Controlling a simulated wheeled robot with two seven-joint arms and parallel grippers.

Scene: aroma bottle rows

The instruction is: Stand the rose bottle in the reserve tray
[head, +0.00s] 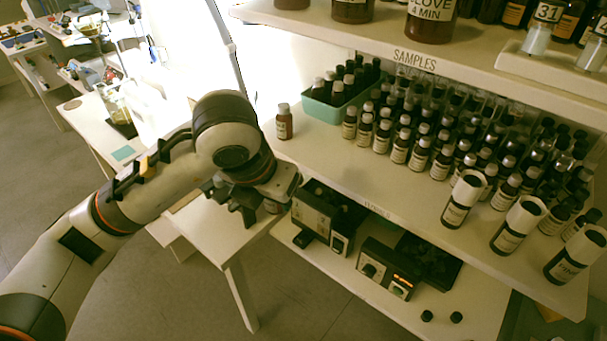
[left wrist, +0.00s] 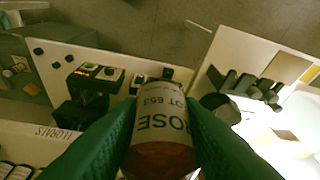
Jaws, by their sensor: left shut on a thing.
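The rose bottle (left wrist: 160,130) has a pale label reading ROSE and a brown end, and it sits between the green fingers of my left gripper (left wrist: 160,140) in the left wrist view. In the head view my left gripper (head: 246,205) is shut on it beside the left end of the shelf, and the arm hides most of the bottle. A mint-green tray (head: 325,112) with several dark-capped bottles stands at the back left of the shelf. I cannot read a name on the tray. My right gripper is not in view.
A lone brown bottle (head: 284,124) stands at the shelf's left corner. Many bottles in rows (head: 420,150) fill the shelf to the right. An upper shelf (head: 400,55) overhangs it. Black devices (head: 325,215) stand on the level below. A white table (head: 225,235) is below my gripper.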

